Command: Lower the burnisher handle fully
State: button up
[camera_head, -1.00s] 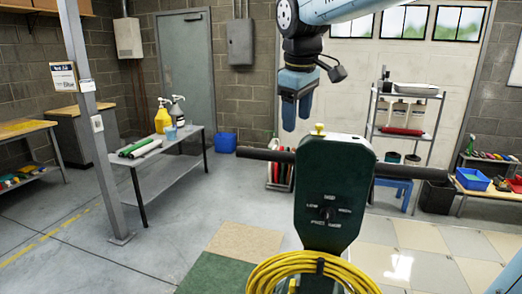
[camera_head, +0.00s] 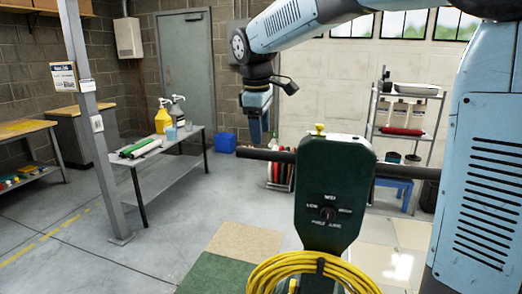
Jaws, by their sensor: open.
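The burnisher handle (camera_head: 330,190) stands in the middle of the head view. It has a dark green control head with a dial and printed labels, a yellow button on top, and a black grip bar (camera_head: 262,154) sticking out on each side. A yellow cable coil (camera_head: 312,270) hangs below the head. My gripper (camera_head: 259,136) points down above the left grip bar. Its fingers overlap in this side-on view, and their tips end just above the bar in the picture. It holds nothing visible. I cannot tell whether the fingers touch the bar.
A grey metal table (camera_head: 165,150) with bottles and green rolls stands at the left, beside a grey post (camera_head: 95,130). A wire shelf (camera_head: 405,120) stands at the back right. My arm covers much of the right side. Floor around the left of the burnisher is clear.

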jog(key=f, duration=0.4)
jog(key=w+f, duration=0.1)
jog(key=f, duration=0.1)
jog(key=shift+w+d+f, duration=0.1)
jog(key=shift+d+f, duration=0.15)
jog(key=shift+f, duration=0.1)
grip_shut()
dwell(0.3)
